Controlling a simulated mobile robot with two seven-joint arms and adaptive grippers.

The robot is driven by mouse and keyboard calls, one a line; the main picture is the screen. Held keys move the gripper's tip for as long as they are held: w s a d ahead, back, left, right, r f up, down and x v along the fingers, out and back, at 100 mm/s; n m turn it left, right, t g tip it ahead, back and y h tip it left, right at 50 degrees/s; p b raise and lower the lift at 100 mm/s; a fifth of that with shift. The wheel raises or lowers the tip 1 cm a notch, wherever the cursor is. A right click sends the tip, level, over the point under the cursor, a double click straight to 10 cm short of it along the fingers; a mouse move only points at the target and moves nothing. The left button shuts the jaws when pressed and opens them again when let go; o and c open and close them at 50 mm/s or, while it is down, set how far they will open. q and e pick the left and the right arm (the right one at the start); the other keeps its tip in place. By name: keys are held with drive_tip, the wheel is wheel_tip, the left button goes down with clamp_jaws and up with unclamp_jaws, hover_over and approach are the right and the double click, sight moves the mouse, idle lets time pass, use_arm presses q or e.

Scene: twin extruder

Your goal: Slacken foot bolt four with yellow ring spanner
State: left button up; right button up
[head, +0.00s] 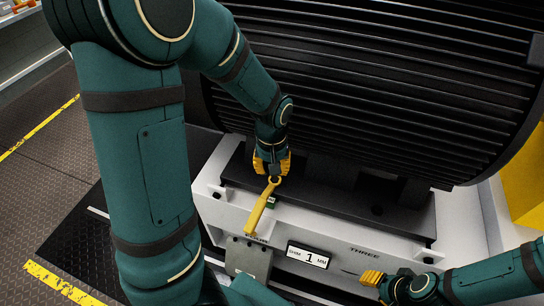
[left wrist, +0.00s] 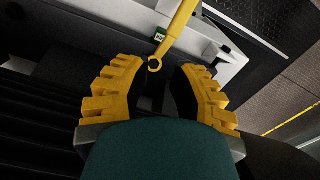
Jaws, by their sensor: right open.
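The yellow ring spanner (head: 260,208) slants across the front edge of the black motor foot, over the pale base. Its upper ring end is just below my left gripper (head: 271,163). In the left wrist view, the spanner's small ring (left wrist: 155,65) shows between and just beyond the fingertips of my left gripper (left wrist: 160,72). Those fingers are apart, with a gap on each side of the ring. I cannot make out foot bolt four. A small green label (left wrist: 159,38) sits beside the spanner shaft. My right gripper (head: 374,279) is open and empty, low at the right.
A large finned black motor (head: 370,80) fills the back. The pale base (head: 325,232) carries a "SHIM 1 MM" plate (head: 307,256) and the word "THREE" (head: 364,252). A bolt (head: 377,210) stands on the black foot. Open floor (head: 45,180) lies left.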

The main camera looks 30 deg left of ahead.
use_arm(q)
wheel_tip(320, 180, up, 12)
drive_tip(key=shift+f, duration=0.15)
drive_tip(key=shift+a, duration=0.1)
idle(0.4)
